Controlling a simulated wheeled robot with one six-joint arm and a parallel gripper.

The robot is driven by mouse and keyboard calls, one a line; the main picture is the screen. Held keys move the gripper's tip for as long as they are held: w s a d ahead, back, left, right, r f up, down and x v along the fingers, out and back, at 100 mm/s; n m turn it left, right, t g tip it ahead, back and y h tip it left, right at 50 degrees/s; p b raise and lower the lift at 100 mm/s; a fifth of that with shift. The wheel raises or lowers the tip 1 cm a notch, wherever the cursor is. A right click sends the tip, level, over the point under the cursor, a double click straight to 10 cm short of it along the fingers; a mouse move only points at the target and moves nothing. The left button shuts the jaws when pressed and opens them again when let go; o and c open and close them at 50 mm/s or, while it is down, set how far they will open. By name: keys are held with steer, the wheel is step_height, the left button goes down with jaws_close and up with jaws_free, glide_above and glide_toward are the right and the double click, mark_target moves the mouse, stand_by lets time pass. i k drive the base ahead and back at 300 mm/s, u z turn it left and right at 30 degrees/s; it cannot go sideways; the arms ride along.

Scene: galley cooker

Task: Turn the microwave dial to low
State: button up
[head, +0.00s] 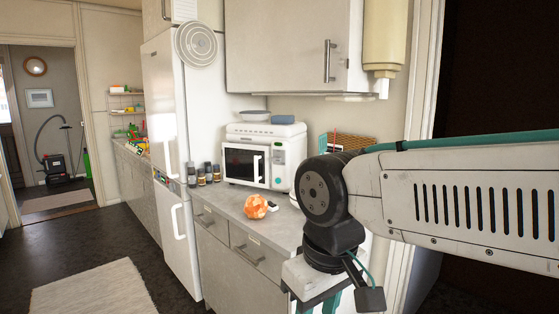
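The white microwave (262,133) stands on the grey counter, with its dark-windowed door shut and a white upright handle. Its control panel (279,168) is at the right of the door, with a small green patch near the top. The dial is too small to make out clearly, and I cannot read its setting. My gripper (320,307) points down at the bottom edge, in front of and to the right of the microwave, well apart from it. Its teal fingers are cut off by the frame, so their opening is not clear.
An orange faceted object (255,206) and a small dark item (272,206) lie on the counter (232,206) before the microwave. Several jars (201,175) stand left of it. A wall cabinet (285,50) hangs above. The floor at left is clear around a rug (90,292).

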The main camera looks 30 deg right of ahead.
mark_target(278, 159)
steer(key=z, duration=0.4)
steer(key=k, duration=0.3)
steer(key=z, duration=0.95)
steer(key=i, duration=0.85)
steer(key=u, duration=0.55)
steer(key=i, duration=0.9)
steer(key=u, duration=0.7)
